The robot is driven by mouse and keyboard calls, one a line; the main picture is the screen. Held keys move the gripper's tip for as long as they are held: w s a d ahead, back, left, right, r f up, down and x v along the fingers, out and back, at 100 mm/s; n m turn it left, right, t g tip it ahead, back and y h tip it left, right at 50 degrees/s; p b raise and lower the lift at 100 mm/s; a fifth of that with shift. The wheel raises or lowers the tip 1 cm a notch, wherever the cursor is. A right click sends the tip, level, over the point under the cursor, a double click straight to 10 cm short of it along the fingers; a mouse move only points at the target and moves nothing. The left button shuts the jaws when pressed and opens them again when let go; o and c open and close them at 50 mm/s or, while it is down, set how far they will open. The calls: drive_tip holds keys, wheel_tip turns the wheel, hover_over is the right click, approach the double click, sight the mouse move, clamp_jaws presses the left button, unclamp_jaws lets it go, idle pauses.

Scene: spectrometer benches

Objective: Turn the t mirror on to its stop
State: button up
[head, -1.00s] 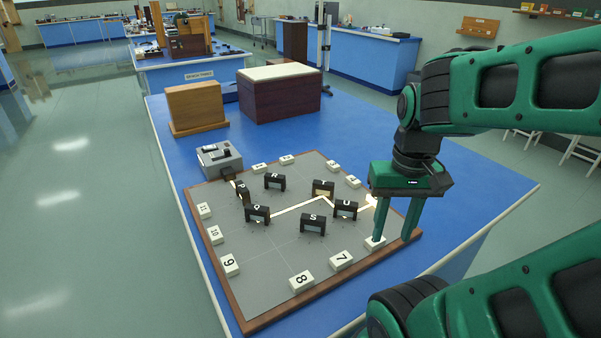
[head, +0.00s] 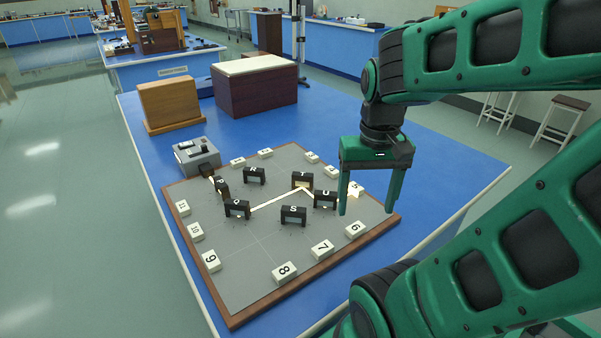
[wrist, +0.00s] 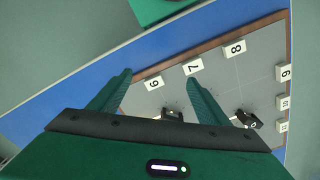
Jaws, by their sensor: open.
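The T mirror (head: 302,180) is a small black-framed block on the grey board (head: 245,270), at its right middle in the head view. A bright beam line runs across the board to it and bends there toward the right edge. The U mirror (head: 325,200) stands just in front and to the right of it. My gripper (head: 369,212) is open and empty, pointing down above the right part of the board, to the right of the T and U mirrors. In the wrist view its two fingers (wrist: 160,92) are spread apart. I cannot make out the T mirror there.
Mirrors R (head: 254,176), S (head: 293,215), Q (head: 237,208) and P (head: 221,187) stand close by. White numbered blocks, such as 8 (head: 285,272), line the board's edge. A grey box (head: 197,156) sits at its back left corner. The board's front middle is clear.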

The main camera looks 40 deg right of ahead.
drive_tip(key=w+d+r+m, duration=0.1)
drive_tip(key=w, duration=0.6)
drive_tip(key=w+d+r, duration=0.2)
drive_tip(key=w, duration=0.4)
drive_tip(key=m, duration=0.1)
hover_over(302, 174)
wheel_tip(302, 174, down, 2)
drive_tip(key=f, duration=0.1)
wheel_tip(302, 174, down, 10)
drive_tip(key=shift+r, duration=0.15)
drive_tip(key=c, duration=1.1)
